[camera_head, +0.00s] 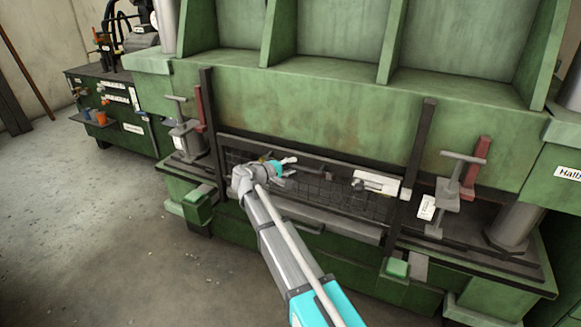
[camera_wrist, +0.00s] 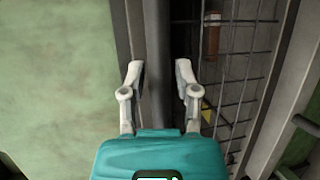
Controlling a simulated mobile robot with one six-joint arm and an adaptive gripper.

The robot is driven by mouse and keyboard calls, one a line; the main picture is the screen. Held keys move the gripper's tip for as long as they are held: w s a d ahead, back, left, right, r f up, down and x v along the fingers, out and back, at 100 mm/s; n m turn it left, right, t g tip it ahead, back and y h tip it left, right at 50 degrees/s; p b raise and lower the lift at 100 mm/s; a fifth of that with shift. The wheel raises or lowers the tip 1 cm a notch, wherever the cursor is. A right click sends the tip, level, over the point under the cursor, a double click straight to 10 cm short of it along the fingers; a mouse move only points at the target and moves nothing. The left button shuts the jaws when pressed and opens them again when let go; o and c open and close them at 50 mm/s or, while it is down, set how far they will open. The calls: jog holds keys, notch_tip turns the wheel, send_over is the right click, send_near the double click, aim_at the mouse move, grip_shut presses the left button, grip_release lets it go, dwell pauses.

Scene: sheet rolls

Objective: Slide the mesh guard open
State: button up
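The mesh guard (camera_head: 318,192) is a dark wire grid in a dark frame, low across the front of the green machine. My gripper (camera_head: 288,166) is at the guard's upper edge, left of its middle, and my arm hides part of the mesh. In the wrist view my gripper (camera_wrist: 158,75) is open, with one pale finger on each side of a dark bar (camera_wrist: 158,45). Thin gaps seem to show beside the bar; I cannot tell whether either finger touches it. The mesh (camera_wrist: 240,75) lies right of the bar in this view.
Dark upright rails (camera_head: 413,160) stand at both sides of the guard. A white-labelled part (camera_head: 376,183) sits near the guard's right top.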

grip_shut()
jog(key=shift+r, duration=0.1)
notch_tip(320, 180, up, 21)
jog(key=p, duration=2.1)
jog(key=shift+o, duration=2.2)
grip_release()
